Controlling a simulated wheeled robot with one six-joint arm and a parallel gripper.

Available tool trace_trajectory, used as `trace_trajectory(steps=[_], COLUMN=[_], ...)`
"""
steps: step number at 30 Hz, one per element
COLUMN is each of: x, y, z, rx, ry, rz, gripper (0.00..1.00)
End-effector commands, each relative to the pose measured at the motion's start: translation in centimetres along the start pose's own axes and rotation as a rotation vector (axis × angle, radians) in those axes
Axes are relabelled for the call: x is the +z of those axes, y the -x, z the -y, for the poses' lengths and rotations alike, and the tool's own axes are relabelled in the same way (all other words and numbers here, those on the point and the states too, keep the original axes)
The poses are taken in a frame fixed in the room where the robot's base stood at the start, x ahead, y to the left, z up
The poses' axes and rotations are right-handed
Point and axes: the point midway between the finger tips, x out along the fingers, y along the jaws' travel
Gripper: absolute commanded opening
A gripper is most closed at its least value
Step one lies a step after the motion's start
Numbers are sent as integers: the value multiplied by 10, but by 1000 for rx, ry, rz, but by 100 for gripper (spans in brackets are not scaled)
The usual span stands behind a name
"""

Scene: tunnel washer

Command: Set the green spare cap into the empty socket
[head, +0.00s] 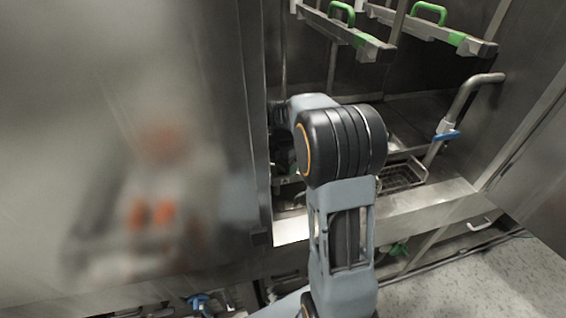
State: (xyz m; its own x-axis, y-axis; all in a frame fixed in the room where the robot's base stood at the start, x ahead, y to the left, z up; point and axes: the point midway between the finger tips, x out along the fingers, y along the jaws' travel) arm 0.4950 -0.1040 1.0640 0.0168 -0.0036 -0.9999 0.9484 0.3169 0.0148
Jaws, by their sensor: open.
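My arm reaches in through the washer opening (425,140) and bends down behind the door edge. Its forearm and wrist joints fill the middle of the head view. My gripper is hidden behind the arm and the door frame, so I cannot see its jaws or anything between them. I cannot make out the green spare cap or the empty socket. A small green part (398,249) shows below the opening's sill, but I cannot tell what it is.
Two racks with green handles (341,12) (429,12) hang above. A wire basket (403,175) lies inside at the right. A steel panel (120,120) closes the left side; speckled floor (490,280) is clear at lower right.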

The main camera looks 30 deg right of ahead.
Motion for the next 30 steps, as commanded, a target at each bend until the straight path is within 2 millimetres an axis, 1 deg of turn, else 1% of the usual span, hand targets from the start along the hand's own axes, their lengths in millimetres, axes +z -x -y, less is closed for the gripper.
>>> trace_trajectory(steps=[1,2,5,8,11,15,21,27,30], x=[-1,-1,-1,-1,-2,-2,-2,-2,-2], y=[-11,-11,-8,2,20,52,94,122,131], z=[8,8,8,6,4,2,0,-2,-2], rx=[-32,-32,-31,-28,-20,-12,-6,-3,-2], ry=[0,0,0,0,2,3,2,1,1], rz=[-14,-13,-12,-10,-7,-3,0,1,1], gripper=[88,88,88,88,88,88,88,88,88])
